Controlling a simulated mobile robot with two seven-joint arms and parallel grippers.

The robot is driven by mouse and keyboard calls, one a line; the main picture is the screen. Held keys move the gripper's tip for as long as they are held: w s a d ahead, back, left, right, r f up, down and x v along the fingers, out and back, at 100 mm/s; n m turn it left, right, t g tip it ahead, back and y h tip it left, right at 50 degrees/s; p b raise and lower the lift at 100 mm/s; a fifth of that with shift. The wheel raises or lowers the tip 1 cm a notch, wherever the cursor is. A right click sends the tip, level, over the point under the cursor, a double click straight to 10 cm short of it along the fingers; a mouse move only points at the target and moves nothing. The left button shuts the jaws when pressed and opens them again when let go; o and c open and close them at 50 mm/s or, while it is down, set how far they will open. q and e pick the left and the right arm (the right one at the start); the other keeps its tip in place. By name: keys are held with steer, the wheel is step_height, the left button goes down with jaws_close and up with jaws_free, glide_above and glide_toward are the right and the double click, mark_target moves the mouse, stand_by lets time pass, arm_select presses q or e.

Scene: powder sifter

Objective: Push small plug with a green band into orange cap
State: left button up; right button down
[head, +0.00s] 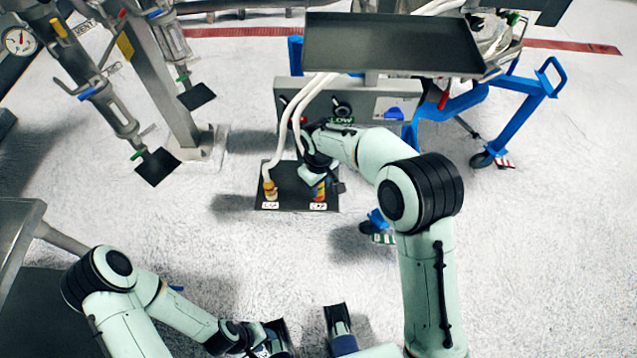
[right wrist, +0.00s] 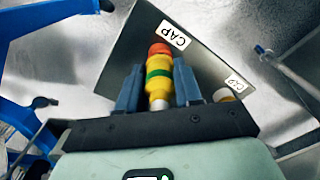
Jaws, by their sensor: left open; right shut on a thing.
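The small yellow plug with a green band (right wrist: 159,72) stands between the two blue-grey fingers of my right gripper (right wrist: 159,90), which is shut on it. The orange cap (right wrist: 160,48) is at the plug's far end, in line with it and against the black plate; I cannot tell how deep the plug sits in it. In the head view my right gripper (head: 319,178) is over the plate's right half and partly hides the plug. My left gripper (head: 262,342) is open and empty at the bottom, far from the plate.
The black plate (head: 292,178) bears two "CAP" labels. A grey box and dark tray (head: 395,45) are behind, with a blue wheeled frame (head: 515,120) to the right.

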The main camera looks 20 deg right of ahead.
steer(key=shift+f+b, duration=0.3)
steer(key=shift+f, duration=0.3)
steer(key=c, duration=0.7)
jaws_free()
step_height(320, 180, up, 14)
steer(key=shift+f+p, duration=0.25)
steer(key=shift+p, duration=0.75)
